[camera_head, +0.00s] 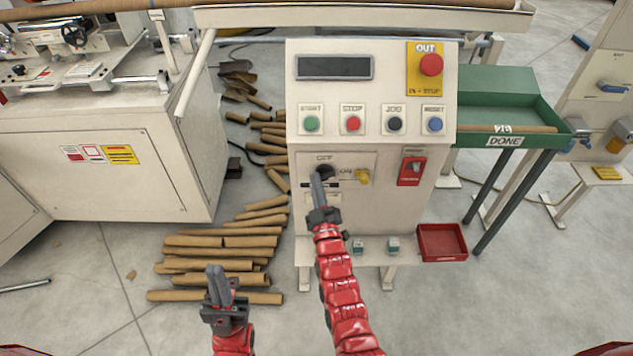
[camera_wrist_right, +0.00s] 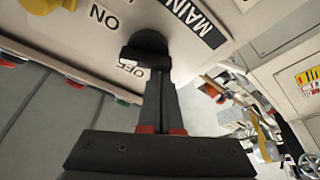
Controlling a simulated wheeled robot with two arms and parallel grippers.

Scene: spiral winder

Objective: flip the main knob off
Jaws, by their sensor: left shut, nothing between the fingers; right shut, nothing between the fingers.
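The main knob (camera_head: 325,171) is a round black knob on the cream control panel, below the OFF label and left of the ON label. In the right wrist view the black knob (camera_wrist_right: 148,46) shows close up, with the MAIN plate (camera_wrist_right: 195,18) beside it and the OFF label (camera_wrist_right: 130,68) near its handle. My right gripper (camera_head: 317,180) is shut and empty, its fingertips at the knob; they also show at its handle in the wrist view (camera_wrist_right: 160,78). Whether they touch is unclear. My left gripper (camera_head: 217,272) is shut and empty, low at left, away from the panel.
A yellow part (camera_head: 363,177) sits right of the knob. Above are several push buttons and a red OUT button (camera_head: 430,65). A red switch (camera_head: 411,170) is at right. Cardboard tubes (camera_head: 225,252) lie on the floor at left; a red tray (camera_head: 442,242) is at lower right.

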